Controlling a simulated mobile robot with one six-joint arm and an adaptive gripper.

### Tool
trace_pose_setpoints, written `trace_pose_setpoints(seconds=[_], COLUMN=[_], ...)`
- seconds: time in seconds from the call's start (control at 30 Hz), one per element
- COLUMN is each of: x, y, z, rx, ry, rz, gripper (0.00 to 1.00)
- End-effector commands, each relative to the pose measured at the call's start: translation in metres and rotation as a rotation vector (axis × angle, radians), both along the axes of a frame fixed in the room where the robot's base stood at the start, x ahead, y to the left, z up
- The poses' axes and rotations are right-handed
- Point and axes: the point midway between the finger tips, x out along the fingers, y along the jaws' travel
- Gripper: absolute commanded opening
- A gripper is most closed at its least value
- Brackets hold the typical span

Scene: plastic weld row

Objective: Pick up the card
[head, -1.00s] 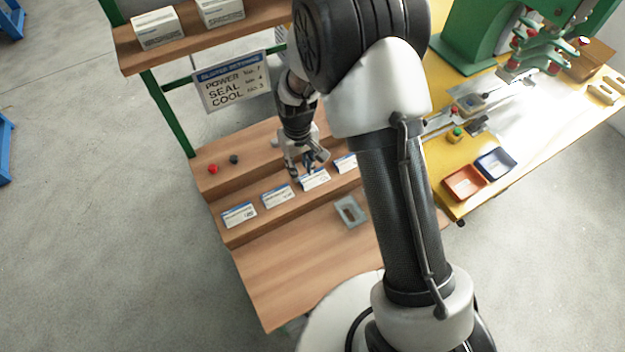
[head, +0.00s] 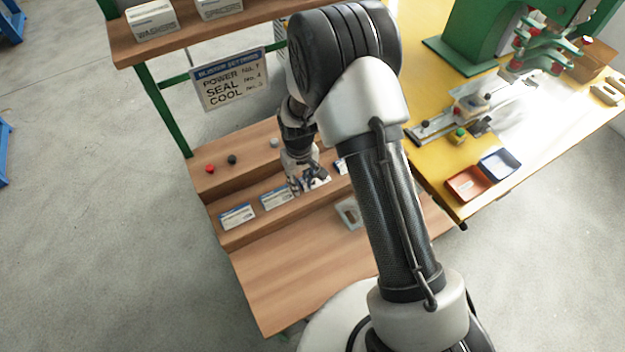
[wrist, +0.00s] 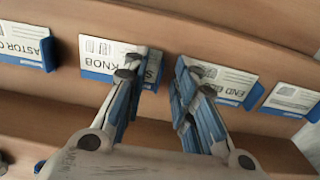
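Several white cards with blue edges stand in a row along the wooden step. In the head view, two cards show at left, one (head: 237,216) and another (head: 276,198). My gripper (head: 309,184) is over the third and hides part of it. In the wrist view, lettering is upside down. A card reading "KNOB" (wrist: 103,50) is left of my gripper (wrist: 158,75), and a card reading "END" (wrist: 235,86) is right of it. The left finger overlaps the KNOB card's right end; the right finger overlaps the END card's left edge. Contact is unclear.
A card reading "ASTOR" (wrist: 25,45) and another card (wrist: 293,101) lie at the row's ends. A grey plate with a slot (head: 347,212) lies below the step. Red (head: 210,168) and dark (head: 232,159) knobs sit behind.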

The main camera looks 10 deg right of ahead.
Motion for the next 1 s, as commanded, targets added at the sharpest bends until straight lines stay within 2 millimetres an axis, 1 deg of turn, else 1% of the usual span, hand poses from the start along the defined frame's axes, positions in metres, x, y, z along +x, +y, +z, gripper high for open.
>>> trace_pose_setpoints(seconds=[0.03, 0.3, 0.37, 0.77, 0.87, 0.97, 1.0], x=[0.0, 0.0, 0.0, 0.0, 0.0, 0.0, 0.0], y=[0.0, 0.0, 0.0, 0.0, 0.0, 0.0, 0.0], z=[0.0, 0.0, 0.0, 0.002, 0.007, 0.017, 0.023], rx=[0.0, 0.0, 0.0, 0.0, 0.0, 0.0, 0.0], ry=[0.0, 0.0, 0.0, 0.0, -0.001, -0.001, -0.001], rz=[0.0, 0.0, 0.0, 0.0, 0.0, 0.0, 0.0], gripper=[0.21, 0.03, 0.0, 0.0, 0.0, 0.0, 0.0])
